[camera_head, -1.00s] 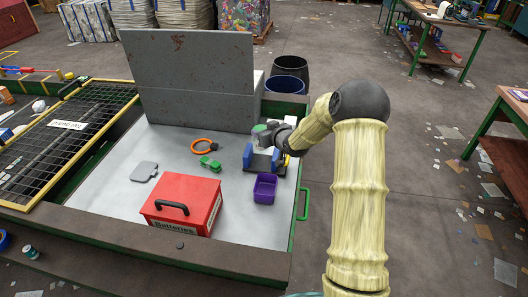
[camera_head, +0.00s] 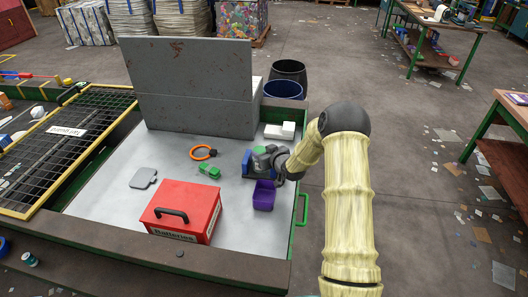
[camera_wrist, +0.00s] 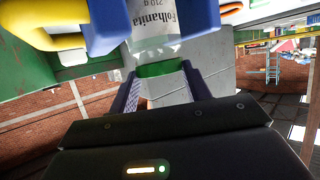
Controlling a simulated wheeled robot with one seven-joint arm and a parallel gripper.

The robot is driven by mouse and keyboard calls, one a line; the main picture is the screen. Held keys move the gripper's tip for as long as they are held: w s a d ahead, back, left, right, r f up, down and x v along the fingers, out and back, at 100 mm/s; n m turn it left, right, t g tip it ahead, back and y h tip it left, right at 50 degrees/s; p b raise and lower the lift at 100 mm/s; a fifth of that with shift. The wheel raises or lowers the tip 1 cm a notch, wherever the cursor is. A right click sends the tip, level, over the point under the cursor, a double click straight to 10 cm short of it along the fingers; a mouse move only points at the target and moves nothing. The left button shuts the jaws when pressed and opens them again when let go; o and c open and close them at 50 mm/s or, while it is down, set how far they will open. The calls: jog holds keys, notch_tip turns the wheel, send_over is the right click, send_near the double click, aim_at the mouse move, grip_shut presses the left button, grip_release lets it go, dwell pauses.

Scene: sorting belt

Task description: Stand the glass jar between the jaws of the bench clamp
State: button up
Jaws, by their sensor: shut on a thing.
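The glass jar (camera_wrist: 155,32) has a green lid and a white label reading "Folhanita 210 g". My gripper (camera_wrist: 160,72) is shut on it at the lid end. In the head view my gripper (camera_head: 268,155) is over the bench clamp, with the green lid (camera_head: 259,150) just showing. The bench clamp (camera_head: 247,163) has blue jaws and is partly hidden by my gripper. In the wrist view the clamp's blue jaws (camera_wrist: 105,27) stand on both sides of the jar's body. Whether the jar's base touches anything is hidden.
A purple bin (camera_head: 263,196) stands right in front of the clamp. A red battery box (camera_head: 181,212), green object (camera_head: 209,171), orange ring (camera_head: 203,152) and grey plate (camera_head: 143,178) lie to the left. A white object (camera_head: 280,130) is behind. The tray floor between them is clear.

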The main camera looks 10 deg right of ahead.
jog(key=shift+s+d+r, duration=0.1)
jog(key=shift+d, duration=0.1)
jog(key=shift+s+a, duration=0.1)
jog(key=shift+a+f, duration=0.2)
jog(key=shift+a, duration=0.05)
jog(key=o, duration=1.3)
jog(key=shift+a, duration=0.3)
jog(key=shift+o, duration=0.2)
jog(key=shift+d+r, duration=0.1)
jog(key=shift+d, duration=0.1)
